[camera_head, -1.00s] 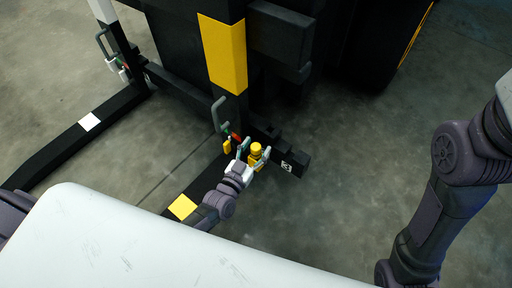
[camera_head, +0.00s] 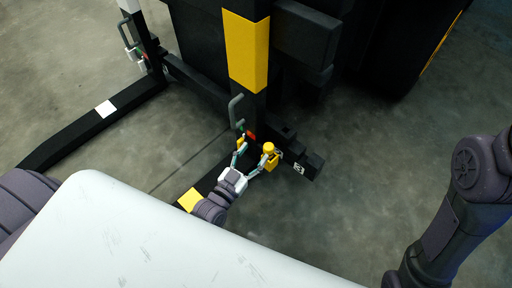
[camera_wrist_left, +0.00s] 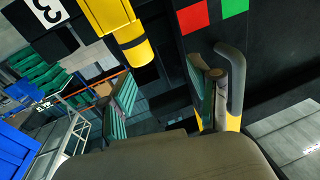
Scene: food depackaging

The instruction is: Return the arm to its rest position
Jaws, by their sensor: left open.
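My left gripper (camera_head: 250,161) is open, its two fingers spread apart with nothing between them. It is low in front of a black post with a yellow band (camera_head: 246,50). A yellow knob-like part (camera_head: 269,152) is just beyond the right finger; I cannot tell whether they touch. In the left wrist view the open fingers (camera_wrist_left: 165,95) show below the yellow part (camera_wrist_left: 131,42), which lies above and between them. My right arm is at the right edge of the head view, and its gripper is out of view.
A grey bent handle (camera_head: 235,110) stands on the post beside the left finger, with a red patch (camera_head: 251,135) nearby. A black floor beam with a white patch (camera_head: 106,108) runs at the left. The concrete floor (camera_head: 365,165) is clear right of the post.

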